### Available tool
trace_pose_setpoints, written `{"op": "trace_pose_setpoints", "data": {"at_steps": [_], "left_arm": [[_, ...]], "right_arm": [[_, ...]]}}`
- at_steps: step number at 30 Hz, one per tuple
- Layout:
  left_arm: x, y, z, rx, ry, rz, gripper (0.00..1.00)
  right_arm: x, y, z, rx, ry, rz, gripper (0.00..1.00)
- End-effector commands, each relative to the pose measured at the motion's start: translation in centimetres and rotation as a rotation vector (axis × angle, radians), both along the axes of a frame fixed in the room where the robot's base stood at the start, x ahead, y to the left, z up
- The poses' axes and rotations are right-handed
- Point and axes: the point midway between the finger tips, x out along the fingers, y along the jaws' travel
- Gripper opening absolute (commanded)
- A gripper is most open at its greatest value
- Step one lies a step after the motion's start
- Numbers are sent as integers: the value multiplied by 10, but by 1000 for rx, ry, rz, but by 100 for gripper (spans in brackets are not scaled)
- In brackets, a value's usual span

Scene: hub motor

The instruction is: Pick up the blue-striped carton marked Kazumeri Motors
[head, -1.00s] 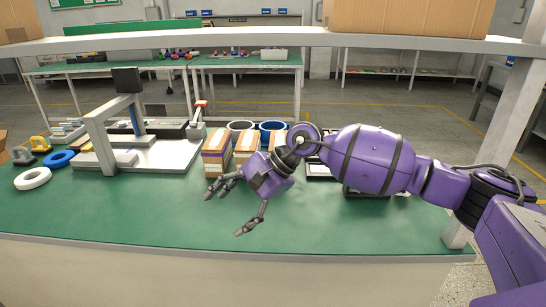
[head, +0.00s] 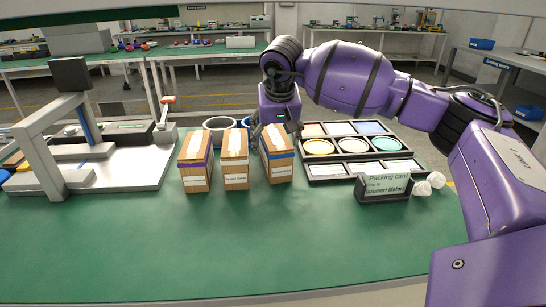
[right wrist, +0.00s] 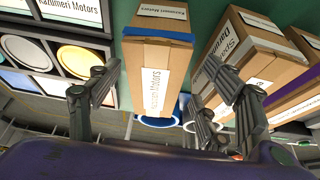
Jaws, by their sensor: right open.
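The blue-striped carton (head: 278,170) stands on the green bench at the right end of a row of three cartons. In the right wrist view the blue-striped carton (right wrist: 153,65) shows a blue band and white labels reading Kazumeri Motors. My right gripper (head: 275,131) points down at the top of this carton, its fingers partly hidden. In the right wrist view the open gripper (right wrist: 160,75) has its fingers on either side of the carton, with gaps visible. I cannot tell its exact height over the carton. My left gripper is not in view.
A compartment tray (head: 330,171) and a packing card (head: 385,188) are at the right. A grey frame fixture (head: 110,172) is at the left. The front bench is clear.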

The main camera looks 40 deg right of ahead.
Motion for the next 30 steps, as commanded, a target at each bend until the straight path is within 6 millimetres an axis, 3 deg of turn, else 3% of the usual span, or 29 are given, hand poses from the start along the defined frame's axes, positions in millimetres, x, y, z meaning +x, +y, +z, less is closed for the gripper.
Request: {"op": "trace_pose_setpoints", "data": {"at_steps": [9,16,30], "left_arm": [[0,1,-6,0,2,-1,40],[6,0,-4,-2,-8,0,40],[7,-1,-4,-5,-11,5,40]], "right_arm": [[17,-8,-40,1,2,-1,72],[18,-8,-42,1,0,0,72],[18,-8,-42,2,0,1,12]]}}
